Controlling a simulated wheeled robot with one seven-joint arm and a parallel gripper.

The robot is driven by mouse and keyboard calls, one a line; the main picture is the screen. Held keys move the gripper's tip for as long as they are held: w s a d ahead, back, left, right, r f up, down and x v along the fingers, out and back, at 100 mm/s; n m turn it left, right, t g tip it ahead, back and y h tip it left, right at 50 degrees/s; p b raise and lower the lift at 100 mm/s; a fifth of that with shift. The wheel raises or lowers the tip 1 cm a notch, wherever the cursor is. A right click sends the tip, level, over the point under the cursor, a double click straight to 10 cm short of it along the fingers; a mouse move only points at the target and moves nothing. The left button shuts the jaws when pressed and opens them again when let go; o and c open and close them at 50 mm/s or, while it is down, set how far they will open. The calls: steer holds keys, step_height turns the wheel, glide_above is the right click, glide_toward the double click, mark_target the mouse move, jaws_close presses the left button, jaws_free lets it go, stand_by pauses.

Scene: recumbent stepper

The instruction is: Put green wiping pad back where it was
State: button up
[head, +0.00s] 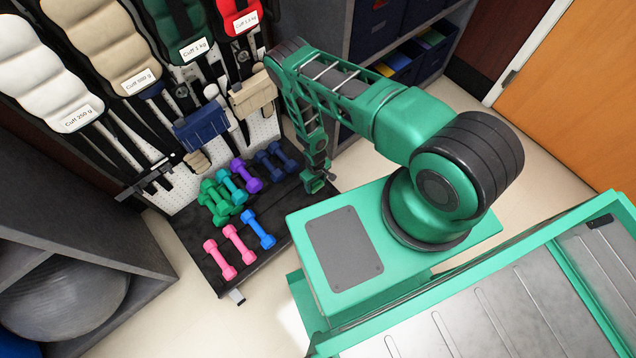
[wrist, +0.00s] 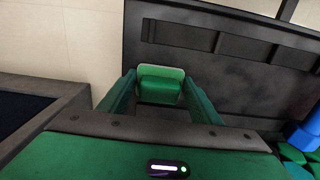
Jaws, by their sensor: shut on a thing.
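In the wrist view the green wiping pad (wrist: 160,86) sits between the two green fingers of my gripper (wrist: 161,98). It is a small green block with a paler green upper face. My gripper is shut on it. In the head view my gripper (head: 316,182) points down at the right edge of the black dumbbell tray (head: 262,272), beside the dark blue dumbbells. The pad cannot be told apart from the green gripper there. I cannot tell whether the pad touches anything below it.
Several coloured dumbbells (head: 230,246) lie on the tray, left of my gripper. A dark shelf unit (head: 335,45) with bins stands behind my arm. Pale floor (head: 190,325) lies in front.

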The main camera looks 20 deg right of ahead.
steer(key=shift+f, duration=0.1)
steer(key=o, duration=1.2)
